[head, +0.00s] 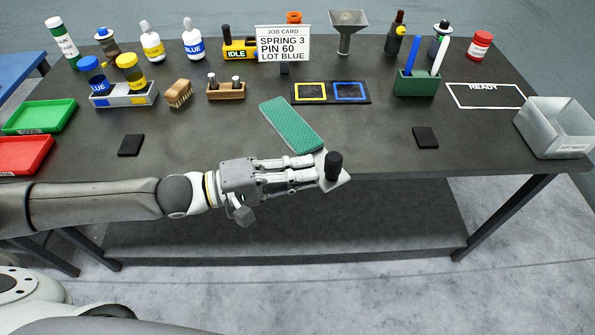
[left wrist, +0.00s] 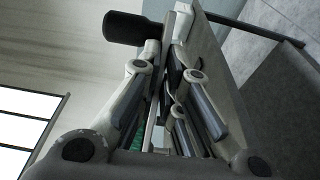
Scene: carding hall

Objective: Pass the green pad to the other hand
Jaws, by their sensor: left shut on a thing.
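The green pad (head: 291,125) is a flat, textured green slab that slants away from my left gripper over the front of the table. A pale plate end with an upright black knob (head: 333,166) lies in line with it, at the fingertips. My left gripper (head: 318,170) is shut on this piece at the table's front edge. In the left wrist view the dark knob (left wrist: 126,28) stands beside the fingers, and a bit of green shows between them. The fingers hide the join between pad and plate. My right gripper is not in view.
The dark table (head: 380,145) has free room at the front right, around a small black block (head: 425,137). A grey bin (head: 553,128) stands at the right edge. A green holder with pens (head: 417,84) and a job card (head: 282,45) stand behind.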

